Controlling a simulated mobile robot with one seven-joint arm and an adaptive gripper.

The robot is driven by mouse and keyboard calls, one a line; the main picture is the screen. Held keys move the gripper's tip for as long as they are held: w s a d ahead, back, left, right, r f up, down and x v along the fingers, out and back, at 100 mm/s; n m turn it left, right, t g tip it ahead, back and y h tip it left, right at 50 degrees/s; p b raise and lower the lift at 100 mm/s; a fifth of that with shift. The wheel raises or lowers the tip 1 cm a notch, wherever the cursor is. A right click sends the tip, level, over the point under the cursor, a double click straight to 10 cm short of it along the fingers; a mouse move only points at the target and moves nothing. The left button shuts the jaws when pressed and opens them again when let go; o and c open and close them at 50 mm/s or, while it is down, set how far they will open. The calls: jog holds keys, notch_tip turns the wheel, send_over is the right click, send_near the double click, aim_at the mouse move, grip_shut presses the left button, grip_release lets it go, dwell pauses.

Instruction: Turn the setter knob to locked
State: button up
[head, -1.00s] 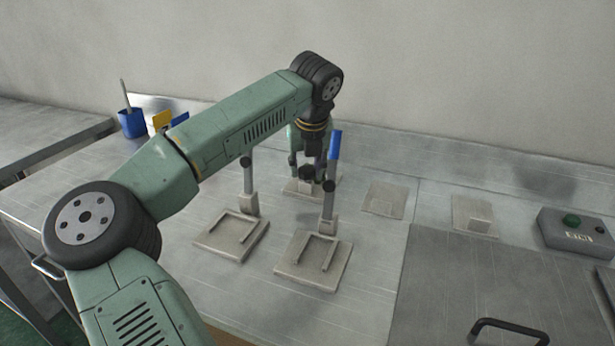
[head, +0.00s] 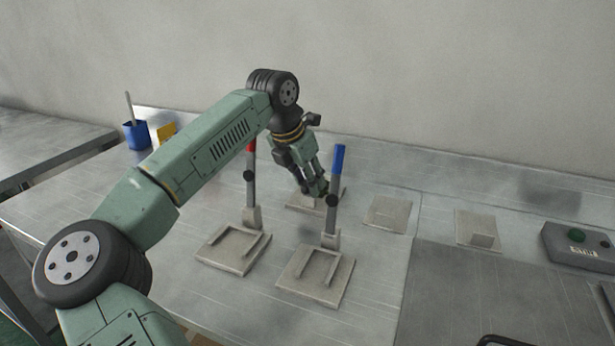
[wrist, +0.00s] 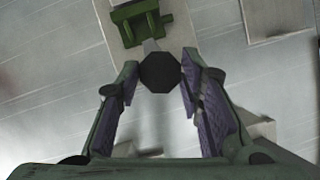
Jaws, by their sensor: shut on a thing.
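A black eight-sided knob (wrist: 160,72) sits between my two purple-padded fingertips in the wrist view. A green block (wrist: 140,20) lies just beyond it. My gripper (head: 317,188) is shut on the knob and slants down to the right in the head view. It is over a pale base plate (head: 329,202) behind the two lever fixtures. The gripper hides the knob in the head view. I cannot read any locked mark.
A red-handled lever (head: 250,190) stands front left of my gripper, and a blue-handled lever (head: 338,165) stands close on its right. Flat plates (head: 388,214) and a grey control box (head: 580,246) lie to the right. A blue cup (head: 136,135) stands at the back left.

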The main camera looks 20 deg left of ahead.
jog(key=shift+m, duration=0.6)
jog(key=o, duration=1.2)
jog(key=shift+c, duration=0.2)
jog(key=shift+r, duration=0.1)
jog(key=v, duration=1.2)
jog(key=shift+a, duration=0.3)
jog(key=shift+w, duration=0.15)
